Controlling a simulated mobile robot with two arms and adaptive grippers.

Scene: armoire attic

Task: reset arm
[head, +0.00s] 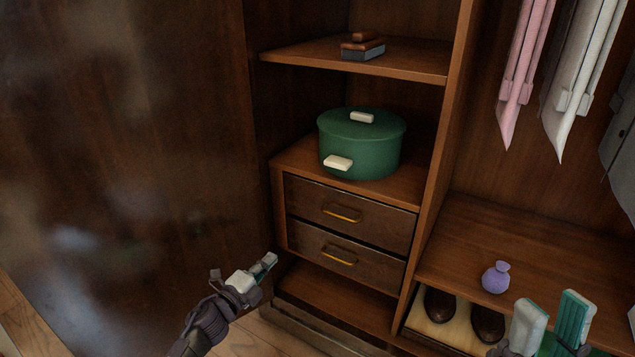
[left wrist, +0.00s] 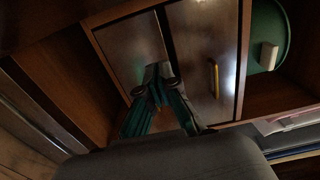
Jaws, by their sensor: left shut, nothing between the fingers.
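My left gripper (head: 267,261) is low in front of the armoire, left of the drawers, in the head view. It is shut and empty. In the left wrist view its fingers (left wrist: 158,72) meet in front of the drawer fronts, apart from the brass handle. My right gripper (head: 552,305) is at the lower right of the head view, in front of the purple pouch (head: 495,279) and the shoes. Its two fingers stand apart with nothing seen between them.
A green round box (head: 360,150) stands on the unit above two closed drawers (head: 343,213). A brush (head: 363,47) lies on the upper shelf. Brown shoes (head: 440,303) sit in a low compartment. Clothes (head: 525,60) hang at upper right. The armoire door (head: 120,170) fills the left.

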